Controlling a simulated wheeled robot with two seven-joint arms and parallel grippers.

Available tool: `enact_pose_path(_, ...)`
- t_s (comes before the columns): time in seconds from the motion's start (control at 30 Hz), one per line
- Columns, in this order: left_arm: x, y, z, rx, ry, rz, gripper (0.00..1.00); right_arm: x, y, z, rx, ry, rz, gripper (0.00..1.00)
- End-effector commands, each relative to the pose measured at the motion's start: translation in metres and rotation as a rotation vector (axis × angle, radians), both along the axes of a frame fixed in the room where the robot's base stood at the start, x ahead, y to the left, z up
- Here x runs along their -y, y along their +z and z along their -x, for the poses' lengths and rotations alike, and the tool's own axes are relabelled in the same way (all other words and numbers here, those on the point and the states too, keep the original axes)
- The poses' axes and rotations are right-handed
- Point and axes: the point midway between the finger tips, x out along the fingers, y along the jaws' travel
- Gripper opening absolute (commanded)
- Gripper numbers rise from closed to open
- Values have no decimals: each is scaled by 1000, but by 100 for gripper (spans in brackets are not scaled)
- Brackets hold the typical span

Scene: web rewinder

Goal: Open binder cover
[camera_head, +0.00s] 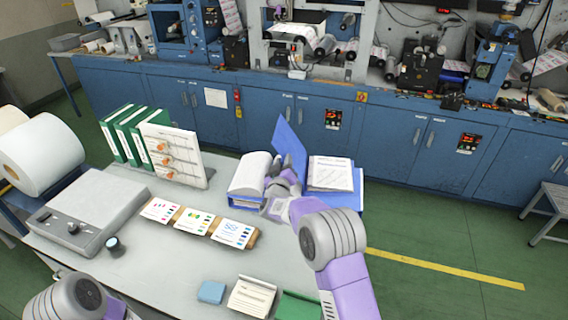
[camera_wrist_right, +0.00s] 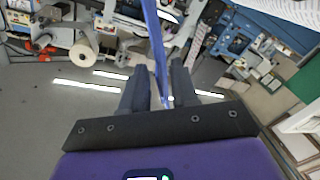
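A blue binder lies at the back right of the grey table in the head view. Its blue cover (camera_head: 290,147) stands up steeply, tilted a little to the left. White printed sheets (camera_head: 331,173) lie to the right of the cover, and a curved stack of pages (camera_head: 250,174) lies to its left. My right gripper (camera_head: 286,178) is at the lower part of the cover. In the right wrist view the cover (camera_wrist_right: 156,38) runs edge-on between its two dark fingers (camera_wrist_right: 160,85), which appear closed on it. My left arm shows at the bottom left, its gripper out of view.
Three colour cards (camera_head: 198,222) lie in front of the binder. Green binders (camera_head: 128,134) and a white panel stand at the back left. A grey device (camera_head: 87,212) is at left. A blue pad (camera_head: 211,292) and a notepad (camera_head: 251,296) lie at the front.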

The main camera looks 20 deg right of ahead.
Motion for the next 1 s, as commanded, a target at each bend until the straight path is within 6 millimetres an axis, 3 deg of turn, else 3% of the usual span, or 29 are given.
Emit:
enact_pose_path(0.07, 0, 0, 0, 0, 0, 0, 43, 0, 0, 0, 0, 0, 0, 27)
enact_pose_path(0.23, 0, 0, 0, 0, 0, 0, 43, 0, 0, 0, 0, 0, 0, 1)
enact_pose_path(0.27, 0, 0, 0, 0, 0, 0, 43, 0, 0, 0, 0, 0, 0, 0)
enact_pose_path(1.0, 0, 0, 0, 0, 0, 0, 43, 0, 0, 0, 0, 0, 0, 0)
